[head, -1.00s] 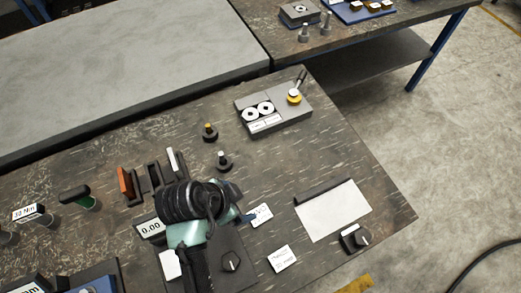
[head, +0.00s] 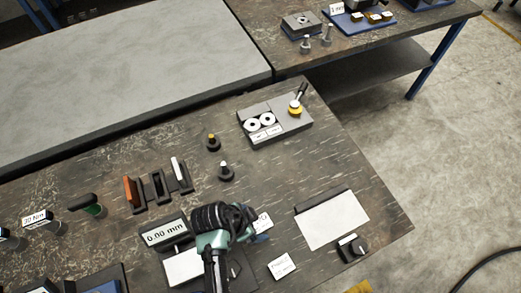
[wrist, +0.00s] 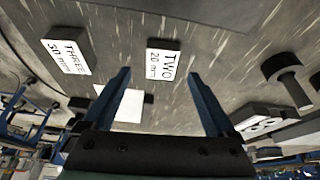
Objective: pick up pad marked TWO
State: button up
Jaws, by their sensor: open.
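The pad marked TWO (wrist: 163,62), a dark block with a white label reading TWO 20 mm, lies on the bench ahead of my gripper (wrist: 162,84) in the wrist view. My gripper is open and empty, its two blue fingers on either side of the pad's line in the picture, apart from it. In the head view only part of a white label (head: 264,222) shows beside my arm, likely this pad; the arm hides the rest. The pad marked THREE (wrist: 66,58) lies to its left in the wrist view; a similar pad (head: 283,265) shows in the head view.
A white sheet (head: 332,220) with a dark bar and a knob block (head: 352,247) lie to the right. Two dark pegs (head: 225,172) (head: 213,142), a 0.00 mm display (head: 165,233) and a grey fixture (head: 275,125) stand around. Bench is clear between pegs and sheet.

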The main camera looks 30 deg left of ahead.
aim_at(261, 223)
jog(key=shift+x, duration=1.8)
jog(key=shift+a, duration=0.1)
grip_shut()
